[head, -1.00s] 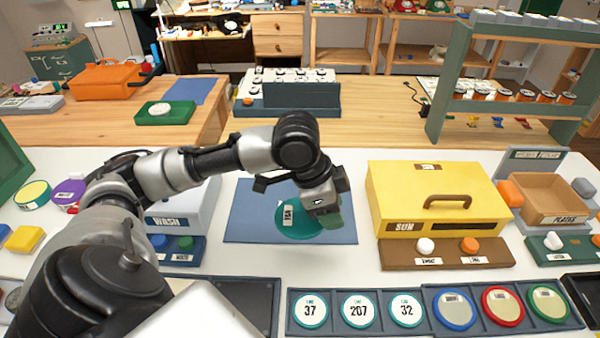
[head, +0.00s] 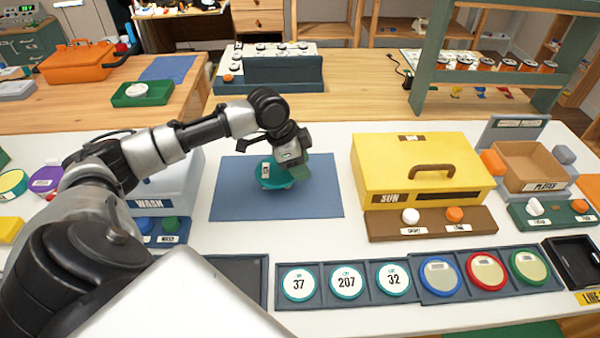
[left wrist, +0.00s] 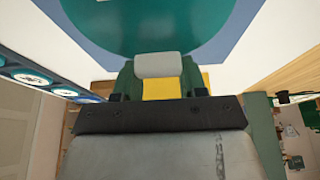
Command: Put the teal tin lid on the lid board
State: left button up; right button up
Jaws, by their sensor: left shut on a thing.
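The teal tin lid (head: 264,176) is a round teal disc with a small pale label. My left gripper (head: 293,170) is shut on its right edge and holds it over the blue mat (head: 232,203). In the left wrist view the lid (left wrist: 150,35) fills the top, just beyond the fingers of the left gripper (left wrist: 158,78). A dark board (head: 410,301) along the front holds round lids with blue, red and green rims in its right part. I cannot tell for sure that it is the lid board. My right gripper is not in view.
A yellow SUN box (head: 400,165) stands right of the mat, a white WASH box (head: 180,185) left. An empty dark tray (head: 575,262) is at far right. White table shows between mat and board.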

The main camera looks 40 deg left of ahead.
aim_at(300, 182)
pick_arm(q)
jog(key=shift+f, duration=1.6)
jog(key=o, duration=0.9)
jog(key=shift+f, duration=0.15)
jog(key=v, duration=1.2)
jog(key=shift+d+r, duration=0.1)
jog(key=shift+r, duration=0.15)
jog(key=shift+w, duration=0.1)
